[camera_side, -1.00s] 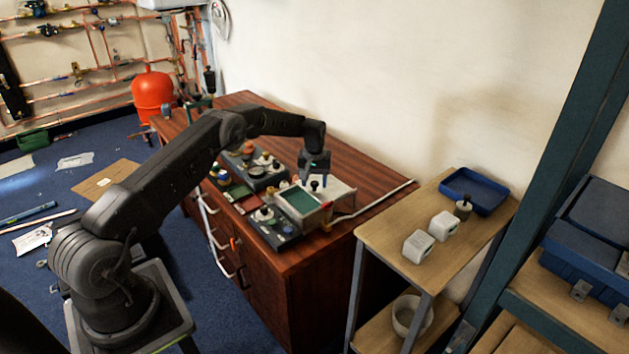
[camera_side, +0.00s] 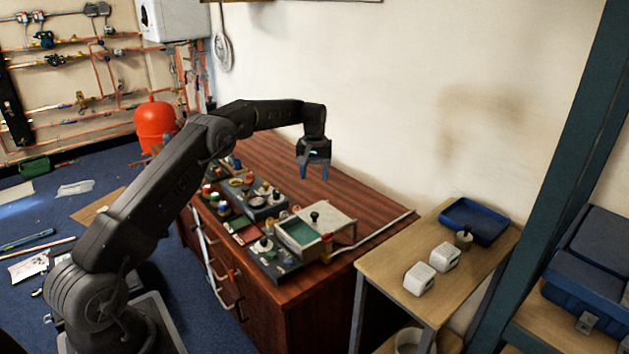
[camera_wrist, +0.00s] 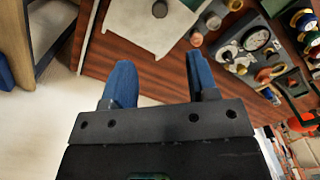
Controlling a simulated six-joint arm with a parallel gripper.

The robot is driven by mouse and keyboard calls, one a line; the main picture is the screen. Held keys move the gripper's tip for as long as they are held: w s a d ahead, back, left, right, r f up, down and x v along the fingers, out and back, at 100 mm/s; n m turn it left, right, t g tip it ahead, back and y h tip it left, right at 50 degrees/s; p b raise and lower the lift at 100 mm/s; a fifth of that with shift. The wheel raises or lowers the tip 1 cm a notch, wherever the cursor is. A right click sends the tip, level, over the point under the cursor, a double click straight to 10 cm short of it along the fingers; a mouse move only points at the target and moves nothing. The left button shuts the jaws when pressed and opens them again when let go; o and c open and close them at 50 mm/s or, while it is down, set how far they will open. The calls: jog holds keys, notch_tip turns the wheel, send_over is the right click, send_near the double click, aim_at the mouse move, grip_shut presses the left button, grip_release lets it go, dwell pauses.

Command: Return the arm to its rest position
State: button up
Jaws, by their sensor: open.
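My gripper (camera_side: 313,172) hangs above the back part of the wooden cabinet top (camera_side: 370,205), its blue fingers pointing down. The fingers are apart with nothing between them. In the wrist view my gripper (camera_wrist: 160,80) also shows two separated blue fingers, with the reddish wood and a pale box beyond them. The arm reaches out from the lower left, bent over the cabinet.
Below my gripper stand a white box with a black knob (camera_side: 330,217), a green-topped tray (camera_side: 297,232) and several gauges and knobs. A wooden shelf (camera_side: 385,262) at right holds two white blocks and a blue tray (camera_side: 473,220). Space above the cabinet is clear.

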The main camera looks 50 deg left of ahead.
jog(key=s+d+r+m+t, duration=0.1)
jog(key=s+d+r+m, duration=0.1)
jog(key=s+d+r, duration=0.7)
jog(key=s+d+r+m+t, duration=0.2)
jog(key=s+d+r, duration=0.35)
jog(key=r, duration=0.55)
jog(key=s+d+f+m+t, duration=0.1)
jog(key=s+d, duration=0.4)
jog(key=s, duration=0.6)
jog(key=s+d+f+m+t, duration=0.1)
jog(key=s+d+m, duration=0.3)
jog(key=s, duration=0.8)
jog(key=shift+s+d+f+t, duration=0.15)
jog(key=shift+d+f+t, duration=0.25)
jog(key=shift+f, duration=0.45)
